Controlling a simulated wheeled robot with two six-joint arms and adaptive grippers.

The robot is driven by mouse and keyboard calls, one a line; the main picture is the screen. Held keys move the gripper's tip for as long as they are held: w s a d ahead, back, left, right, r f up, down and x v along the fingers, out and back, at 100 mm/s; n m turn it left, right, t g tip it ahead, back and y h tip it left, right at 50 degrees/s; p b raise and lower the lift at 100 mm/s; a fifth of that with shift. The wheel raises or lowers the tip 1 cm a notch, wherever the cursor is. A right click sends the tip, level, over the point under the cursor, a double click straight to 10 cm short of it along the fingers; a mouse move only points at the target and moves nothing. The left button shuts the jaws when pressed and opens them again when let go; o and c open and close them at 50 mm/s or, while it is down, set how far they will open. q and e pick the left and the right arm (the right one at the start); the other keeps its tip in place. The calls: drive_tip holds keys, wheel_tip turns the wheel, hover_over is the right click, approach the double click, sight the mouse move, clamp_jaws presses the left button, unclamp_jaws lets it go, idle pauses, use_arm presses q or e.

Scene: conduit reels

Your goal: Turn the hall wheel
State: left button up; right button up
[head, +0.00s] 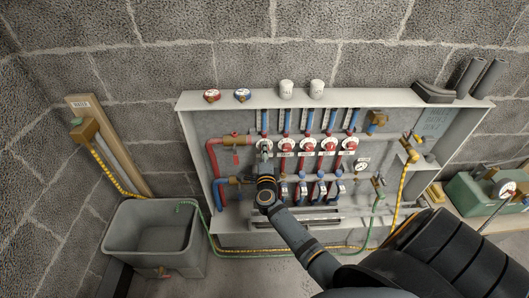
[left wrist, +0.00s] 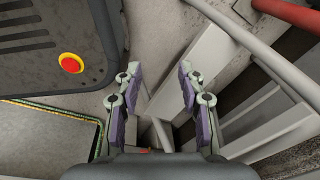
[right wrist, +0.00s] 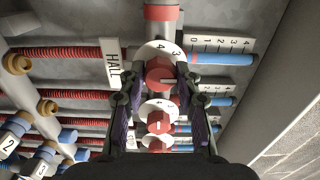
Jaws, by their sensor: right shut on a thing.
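The hall wheel is a red knob (right wrist: 160,72) on a white numbered dial (right wrist: 158,50) beside a label reading HALL (right wrist: 112,66). A white pointer mark shows on the knob. My right gripper (right wrist: 159,78) is shut on the knob, one finger on each side. In the head view my right gripper (head: 264,153) is at the leftmost wheel of the row and hides most of it. My left gripper (left wrist: 158,80) is open and empty in the left wrist view, low beside white-grey panels. It is not seen in the head view.
More red wheels (head: 306,146) stand close to the right of the gripper. Blue-and-red tubes (head: 286,122) run above them. The white cabinet (head: 192,140) surrounds the manifold. A grey tub (head: 125,246) stands at the left, and a yellow-marked hose (head: 401,190) hangs at the right.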

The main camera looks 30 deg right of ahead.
drive_tip(key=shift+f, duration=0.1)
drive_tip(key=o, duration=1.2)
drive_tip(key=shift+c, duration=0.2)
drive_tip(key=v, duration=1.2)
drive_tip(key=shift+s, duration=0.1)
